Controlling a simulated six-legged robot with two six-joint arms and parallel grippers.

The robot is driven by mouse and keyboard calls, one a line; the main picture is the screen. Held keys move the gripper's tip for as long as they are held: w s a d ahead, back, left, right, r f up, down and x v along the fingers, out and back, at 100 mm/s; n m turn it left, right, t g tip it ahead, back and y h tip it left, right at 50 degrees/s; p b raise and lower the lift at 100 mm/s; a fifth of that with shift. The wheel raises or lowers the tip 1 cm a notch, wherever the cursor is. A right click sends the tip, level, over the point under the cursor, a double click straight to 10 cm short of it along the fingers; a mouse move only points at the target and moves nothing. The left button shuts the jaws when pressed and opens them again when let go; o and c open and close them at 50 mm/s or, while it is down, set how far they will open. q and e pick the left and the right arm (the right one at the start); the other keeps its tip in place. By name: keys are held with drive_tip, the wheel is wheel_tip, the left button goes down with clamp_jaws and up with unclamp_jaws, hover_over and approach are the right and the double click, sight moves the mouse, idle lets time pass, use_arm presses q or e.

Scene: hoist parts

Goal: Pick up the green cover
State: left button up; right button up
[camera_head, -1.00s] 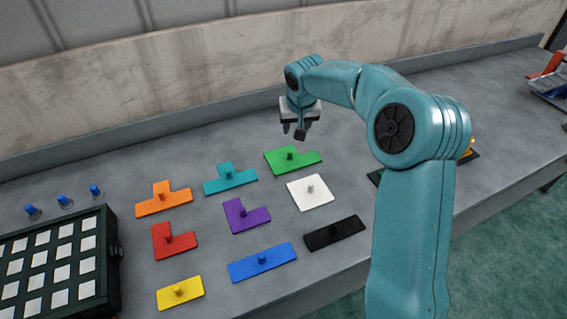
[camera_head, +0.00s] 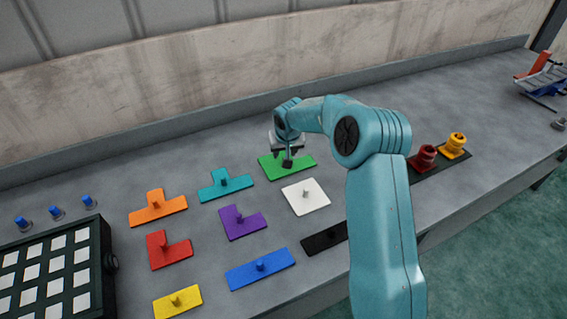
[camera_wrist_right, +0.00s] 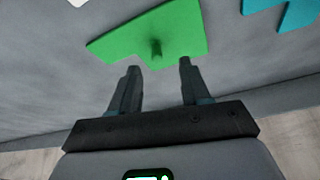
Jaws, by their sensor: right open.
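The green cover (camera_head: 300,164) is a flat stepped plate with a small upright knob, lying on the grey bench at the back of the group of covers. My right gripper (camera_head: 287,157) is above it in the head view and hides its knob there. In the right wrist view the green cover (camera_wrist_right: 150,35) lies beyond the fingertips, with its knob (camera_wrist_right: 156,49) between the two fingers' lines. My right gripper (camera_wrist_right: 157,64) is open and empty, with a finger to either side and the knob just past the tips. My left gripper is not in view.
A teal cover (camera_head: 225,184) lies left of the green one, a white cover (camera_head: 306,197) in front. Several other coloured covers lie nearer. A dark case (camera_head: 107,262) stands at left. Red (camera_head: 425,157) and yellow (camera_head: 454,145) parts stand at right, beyond my arm.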

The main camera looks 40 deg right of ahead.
drive_tip(key=x, duration=0.1)
drive_tip(key=p+x, duration=0.1)
drive_tip(key=x, duration=0.3)
drive_tip(key=shift+w+d+f+p, duration=0.1)
drive_tip(key=shift+w+d+p, duration=0.05)
drive_tip(key=shift+d+p, duration=0.25)
drive_tip(key=shift+a, duration=0.15)
drive_tip(key=shift+f, duration=0.1)
clamp_jaws()
